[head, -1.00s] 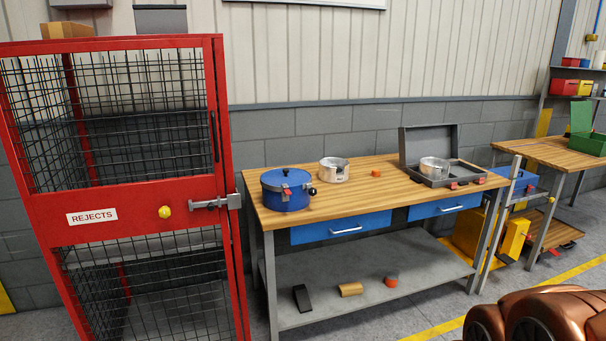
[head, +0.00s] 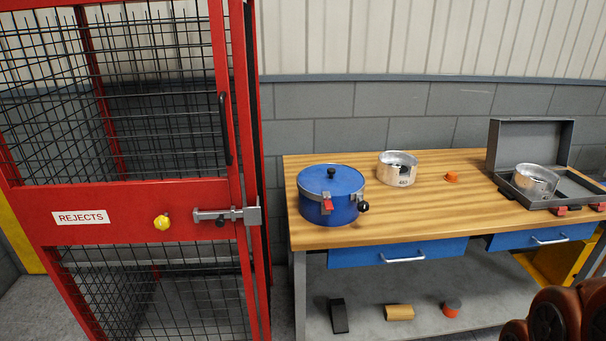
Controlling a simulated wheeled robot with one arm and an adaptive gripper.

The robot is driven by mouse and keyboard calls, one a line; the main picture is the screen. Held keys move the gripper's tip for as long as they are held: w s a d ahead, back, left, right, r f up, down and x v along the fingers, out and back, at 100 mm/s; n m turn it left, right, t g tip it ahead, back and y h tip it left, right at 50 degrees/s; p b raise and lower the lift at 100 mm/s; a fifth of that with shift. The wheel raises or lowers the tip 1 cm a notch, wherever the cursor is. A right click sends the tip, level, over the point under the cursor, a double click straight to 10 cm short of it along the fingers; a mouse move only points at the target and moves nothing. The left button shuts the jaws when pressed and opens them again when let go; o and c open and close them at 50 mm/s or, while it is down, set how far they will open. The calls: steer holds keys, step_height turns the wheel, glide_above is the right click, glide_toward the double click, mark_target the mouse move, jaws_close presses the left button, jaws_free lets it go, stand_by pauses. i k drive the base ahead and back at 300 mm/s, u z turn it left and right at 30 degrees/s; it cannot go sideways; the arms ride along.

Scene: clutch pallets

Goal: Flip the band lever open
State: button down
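A round blue drum-like pot (head: 331,209) with a blue lid and a black top knob stands on the left end of the wooden bench. A metal band (head: 308,190) runs around its rim. A small red lever (head: 327,203) sits at the front of the band and appears to lie against the pot's side. A black knob (head: 363,207) sticks out at the pot's right front. Copper-brown rounded parts at the lower right look like my arm. My gripper's fingers are not in view.
The wooden bench (head: 430,215) also holds a silver pot (head: 397,171), a small orange piece (head: 451,177) and an open grey case (head: 519,146) with another silver pot (head: 536,180). A red mesh rejects cage (head: 130,215) stands close at the left. Small parts lie on the lower shelf.

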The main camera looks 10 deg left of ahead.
mark_target(328, 203)
steer(key=u, duration=0.9)
steer(key=i, duration=0.85)
steer(key=u, duration=0.95)
